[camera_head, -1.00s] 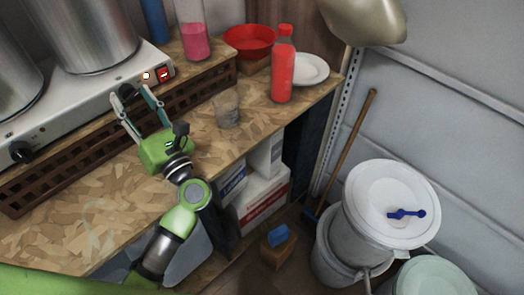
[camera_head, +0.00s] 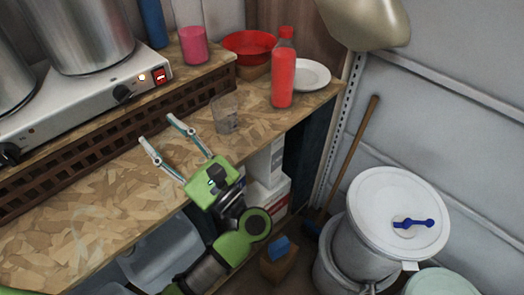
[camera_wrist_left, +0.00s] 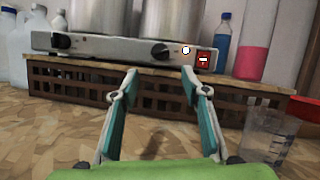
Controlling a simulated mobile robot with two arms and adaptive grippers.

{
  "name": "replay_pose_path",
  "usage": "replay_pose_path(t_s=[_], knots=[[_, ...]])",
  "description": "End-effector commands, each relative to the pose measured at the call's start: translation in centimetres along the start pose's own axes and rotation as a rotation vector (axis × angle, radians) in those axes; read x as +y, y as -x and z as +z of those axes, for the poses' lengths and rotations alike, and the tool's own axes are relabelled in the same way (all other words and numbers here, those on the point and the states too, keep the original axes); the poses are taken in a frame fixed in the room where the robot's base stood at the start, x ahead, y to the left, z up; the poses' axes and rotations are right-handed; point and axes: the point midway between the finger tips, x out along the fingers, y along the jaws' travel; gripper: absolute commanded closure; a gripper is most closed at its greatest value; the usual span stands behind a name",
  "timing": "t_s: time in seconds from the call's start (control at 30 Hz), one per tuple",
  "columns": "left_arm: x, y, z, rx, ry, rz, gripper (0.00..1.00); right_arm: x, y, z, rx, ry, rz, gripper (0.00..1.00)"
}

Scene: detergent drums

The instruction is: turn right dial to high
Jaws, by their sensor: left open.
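The right dial (camera_head: 122,92) is a black knob on the front of the silver hot plate (camera_head: 70,112). It also shows in the left wrist view (camera_wrist_left: 160,53), straight ahead between the fingers; its exact setting is too small to read. The left dial (camera_head: 9,153) is at the left end of the same panel. My left gripper (camera_head: 157,129) is open and empty, in front of the right dial and apart from it, its fingers pointing toward the hot plate. My right gripper is in no view.
Two steel pots (camera_head: 88,30) stand on the hot plate, on a brown lattice shelf (camera_head: 100,130). A lit indicator (camera_head: 142,77) and red switch (camera_head: 160,75) sit right of the dial. A clear glass (camera_head: 226,112) and red bottle (camera_head: 284,75) stand to the right.

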Motion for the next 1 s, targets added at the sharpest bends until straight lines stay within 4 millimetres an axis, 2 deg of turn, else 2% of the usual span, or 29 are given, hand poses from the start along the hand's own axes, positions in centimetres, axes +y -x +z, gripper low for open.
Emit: replay_pose_path(t_s=[0.03, 0.13, 0.2, 0.5, 0.77, 1.0], knots=[[0.1, 1.3, -0.5, 0.004, 0.001, 0.0, 0.58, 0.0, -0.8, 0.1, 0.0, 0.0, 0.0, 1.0], [0.1, 3.3, -0.5, 0.005, 0.0, 0.001, 0.58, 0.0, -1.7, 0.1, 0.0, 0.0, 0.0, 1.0], [-0.9, 2.5, 0.9, -0.034, -0.039, -0.056, 0.58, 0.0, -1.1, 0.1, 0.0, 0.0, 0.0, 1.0], [-4.9, 2.7, 4.0, -0.186, -0.213, -0.271, 0.58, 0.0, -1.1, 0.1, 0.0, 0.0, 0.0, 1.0], [-8.0, 4.1, 5.9, -0.334, -0.39, -0.441, 0.58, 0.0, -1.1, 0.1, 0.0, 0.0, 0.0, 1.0], [-10.6, 6.3, 6.8, -0.482, -0.571, -0.591, 0.58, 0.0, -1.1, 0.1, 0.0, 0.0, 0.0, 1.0]])
